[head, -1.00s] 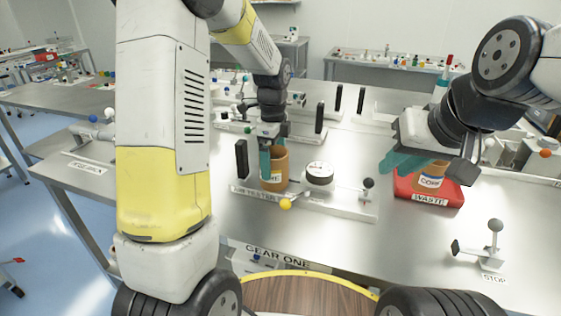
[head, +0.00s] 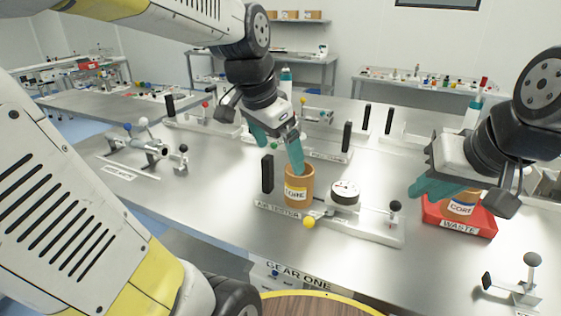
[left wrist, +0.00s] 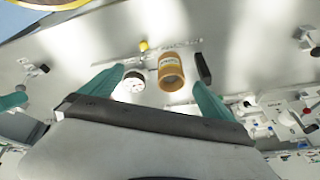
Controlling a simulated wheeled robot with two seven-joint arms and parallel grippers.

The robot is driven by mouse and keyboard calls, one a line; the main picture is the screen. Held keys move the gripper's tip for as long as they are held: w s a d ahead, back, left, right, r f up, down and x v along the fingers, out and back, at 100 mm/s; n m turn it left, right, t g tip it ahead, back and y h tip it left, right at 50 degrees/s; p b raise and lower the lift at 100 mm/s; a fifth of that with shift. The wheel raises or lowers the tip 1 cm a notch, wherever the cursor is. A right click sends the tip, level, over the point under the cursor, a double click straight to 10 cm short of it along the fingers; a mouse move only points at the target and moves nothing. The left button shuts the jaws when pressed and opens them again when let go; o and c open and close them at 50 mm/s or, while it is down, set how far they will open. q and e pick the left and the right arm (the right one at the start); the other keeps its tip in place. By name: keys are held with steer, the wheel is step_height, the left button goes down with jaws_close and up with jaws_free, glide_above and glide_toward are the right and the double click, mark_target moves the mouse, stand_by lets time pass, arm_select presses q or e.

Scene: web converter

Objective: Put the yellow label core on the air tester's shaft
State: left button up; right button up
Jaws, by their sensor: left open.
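The core with the yellow label (head: 298,187) stands upright on the air tester (head: 374,229), between a black upright block (head: 267,174) and a round dial gauge (head: 344,193). Its open top shows in the left wrist view (left wrist: 171,75); I cannot make out the shaft inside. My left gripper (head: 277,146) is open and empty above and behind the core, one finger overlapping its rim in the head view. Its spread fingers also show in the left wrist view (left wrist: 158,77). My right gripper (head: 437,187) is by the red waste tray; its opening is unclear.
Another core (head: 462,204) stands in the red waste tray (head: 455,228), partly behind my right gripper. The air tester has a yellow knob (head: 309,222) in front. A stop lever (head: 525,280) stands front right. Other fixtures stand behind; the table's front middle is clear.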

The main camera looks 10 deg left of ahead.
arm_select(q)
steer(key=s+n+t, duration=0.2)
steer(key=s+n, duration=0.5)
steer(key=shift+s+f, duration=0.15)
steer(key=shift+s, duration=0.1)
